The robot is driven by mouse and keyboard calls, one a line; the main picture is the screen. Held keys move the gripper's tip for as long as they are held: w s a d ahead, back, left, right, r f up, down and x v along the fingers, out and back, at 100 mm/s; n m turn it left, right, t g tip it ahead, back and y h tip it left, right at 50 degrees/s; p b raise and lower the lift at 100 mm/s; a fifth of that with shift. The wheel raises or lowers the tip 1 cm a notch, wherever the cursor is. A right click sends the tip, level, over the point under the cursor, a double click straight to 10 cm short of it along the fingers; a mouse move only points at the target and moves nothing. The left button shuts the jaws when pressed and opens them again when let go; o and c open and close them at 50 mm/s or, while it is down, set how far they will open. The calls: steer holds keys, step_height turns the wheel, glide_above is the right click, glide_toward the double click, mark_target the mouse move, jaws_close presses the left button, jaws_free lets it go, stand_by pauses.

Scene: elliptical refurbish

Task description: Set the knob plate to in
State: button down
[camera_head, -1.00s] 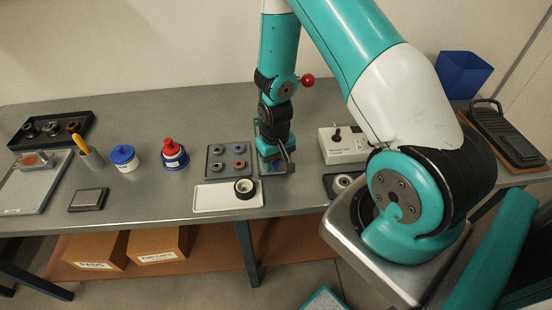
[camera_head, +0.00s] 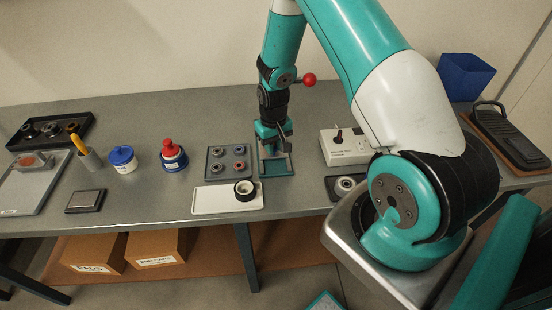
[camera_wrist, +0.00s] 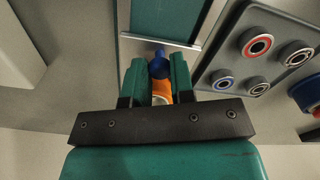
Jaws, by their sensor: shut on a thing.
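The knob plate (camera_wrist: 166,15) is a teal panel with a pale metal edge, at the top of the wrist view. In the head view its teal frame (camera_head: 281,173) lies on the bench right of the ring tray. A small knob with a blue end (camera_wrist: 158,64) and an orange part (camera_wrist: 161,87) stands at the panel's metal edge in the wrist view. My gripper (camera_wrist: 160,72) is shut on this knob, with a finger on either side. In the head view my gripper (camera_head: 275,148) is over the back part of the frame and hides the knob.
A dark tray (camera_head: 211,172) with several coloured rings is just left of the frame. A white tray (camera_head: 215,201) with a black-and-white roll (camera_head: 244,190) lies in front. A pale box with a black lever (camera_head: 347,149) stands right of my gripper.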

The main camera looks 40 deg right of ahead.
steer(key=shift+w+d, duration=0.2)
steer(key=shift+w, duration=0.05)
steer(key=c, duration=1)
jaws_free()
step_height(320, 180, up, 17)
steer(key=b, duration=0.3)
steer(key=shift+r, duration=0.2)
